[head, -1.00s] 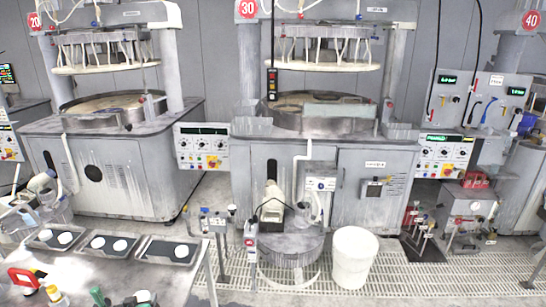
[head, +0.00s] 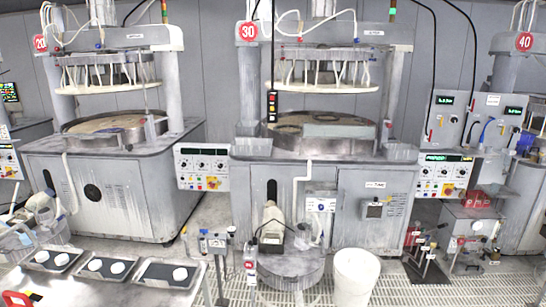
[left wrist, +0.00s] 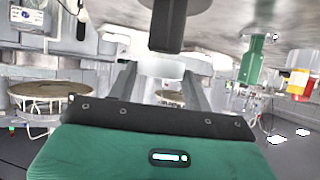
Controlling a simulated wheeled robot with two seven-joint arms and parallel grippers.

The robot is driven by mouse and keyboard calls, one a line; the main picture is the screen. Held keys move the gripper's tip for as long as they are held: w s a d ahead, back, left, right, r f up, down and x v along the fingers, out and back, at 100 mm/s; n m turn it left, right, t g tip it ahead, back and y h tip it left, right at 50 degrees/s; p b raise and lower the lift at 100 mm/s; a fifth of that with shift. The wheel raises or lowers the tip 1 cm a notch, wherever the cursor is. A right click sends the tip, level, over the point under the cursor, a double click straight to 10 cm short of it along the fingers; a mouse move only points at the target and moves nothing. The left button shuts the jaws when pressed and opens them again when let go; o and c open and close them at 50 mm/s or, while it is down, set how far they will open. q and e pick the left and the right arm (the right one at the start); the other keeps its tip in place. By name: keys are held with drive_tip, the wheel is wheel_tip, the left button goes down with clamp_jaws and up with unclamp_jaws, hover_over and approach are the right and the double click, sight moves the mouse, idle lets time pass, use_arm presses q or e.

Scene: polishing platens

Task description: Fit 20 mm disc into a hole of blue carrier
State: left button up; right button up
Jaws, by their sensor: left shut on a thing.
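My left gripper (left wrist: 160,82) shows only in the left wrist view, with its green body at the bottom and two grey fingers reaching forward. It is shut on a pale, whitish thing (left wrist: 162,68) at the fingertips, which looks like a disc; its lower part is partly hidden. Loose white discs (head: 61,259) lie in dark trays at the lower left of the head view, and some white discs (left wrist: 276,139) show at the right of the wrist view. I cannot make out a blue carrier; dark rings (head: 289,129) lie on the platen of machine 30. My right gripper is not in view.
Machine 30 (head: 345,170) stands centre with its upper plate raised. Machine 20 (head: 110,180) is at left. A white bucket (head: 357,277) and a round grey drum (head: 290,275) stand before machine 30.

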use_arm(q)
drive_tip(key=shift+r+p, duration=1.4)
drive_tip(key=shift+r, duration=0.25)
drive_tip(key=shift+r+p, duration=1.35)
drive_tip(key=shift+r, duration=0.1)
drive_tip(key=shift+d, duration=0.25)
drive_tip(key=s+d+r+m+h+b, duration=0.1)
drive_tip(key=s+d+r+b, duration=0.3)
drive_tip(key=d, duration=0.6)
drive_tip(key=s+d+r+m+h+b, duration=0.1)
drive_tip(key=s+d+r+b, duration=0.3)
drive_tip(key=s+d+r, duration=0.4)
drive_tip(key=shift+d+r+m+h, duration=0.35)
drive_tip(key=shift+d+m+h, duration=0.05)
drive_tip(key=shift+d, duration=0.8)
